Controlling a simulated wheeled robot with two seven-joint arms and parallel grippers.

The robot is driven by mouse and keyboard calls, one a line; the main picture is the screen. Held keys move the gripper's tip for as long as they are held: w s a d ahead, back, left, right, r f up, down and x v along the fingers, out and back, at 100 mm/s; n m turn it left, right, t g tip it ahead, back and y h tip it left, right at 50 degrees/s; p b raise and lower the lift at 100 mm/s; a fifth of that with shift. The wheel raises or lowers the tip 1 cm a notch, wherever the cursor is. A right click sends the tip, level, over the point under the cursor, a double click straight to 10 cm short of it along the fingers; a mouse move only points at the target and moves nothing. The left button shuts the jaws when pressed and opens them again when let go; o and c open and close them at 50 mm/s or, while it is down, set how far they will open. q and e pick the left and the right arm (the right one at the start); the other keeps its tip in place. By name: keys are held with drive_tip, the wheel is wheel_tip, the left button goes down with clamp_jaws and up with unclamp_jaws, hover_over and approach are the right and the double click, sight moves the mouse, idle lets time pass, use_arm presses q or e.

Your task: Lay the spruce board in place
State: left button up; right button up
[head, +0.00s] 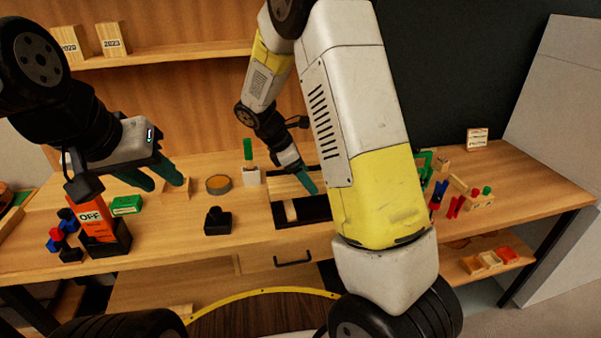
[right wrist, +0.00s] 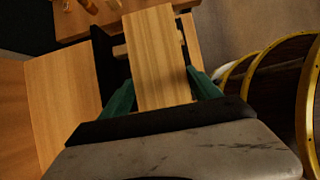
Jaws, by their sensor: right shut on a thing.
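The spruce board (right wrist: 158,55), pale with straight grain, lies between the two green fingers of my right gripper (right wrist: 160,92) in the right wrist view. In the head view the right gripper (head: 307,181) is over the bench, shut on the board (head: 287,188), above or at a black tray (head: 318,213). Whether the board touches the tray cannot be told. My right arm hides part of the tray. My left gripper (head: 152,174) is open and empty, its green fingers apart, above the left part of the bench.
On the bench (head: 250,228) stand an orange "OFF" box (head: 91,218) in a black holder, a green box (head: 126,205), a black block (head: 217,221) and a round tin (head: 219,184). Coloured clamps and blocks (head: 455,206) stand at the right. A shelf (head: 165,54) runs behind.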

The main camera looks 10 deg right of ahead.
drive_tip(key=shift+w+d+f, duration=0.1)
drive_tip(key=shift+w+d, duration=0.5)
drive_tip(key=shift+w, duration=0.2)
drive_tip(key=shift+w+d+f, duration=0.15)
drive_tip(key=shift+f, duration=1.6)
drive_tip(key=shift+f, duration=0.1)
drive_tip(key=o, duration=1.6)
drive_tip(key=shift+f, duration=0.1)
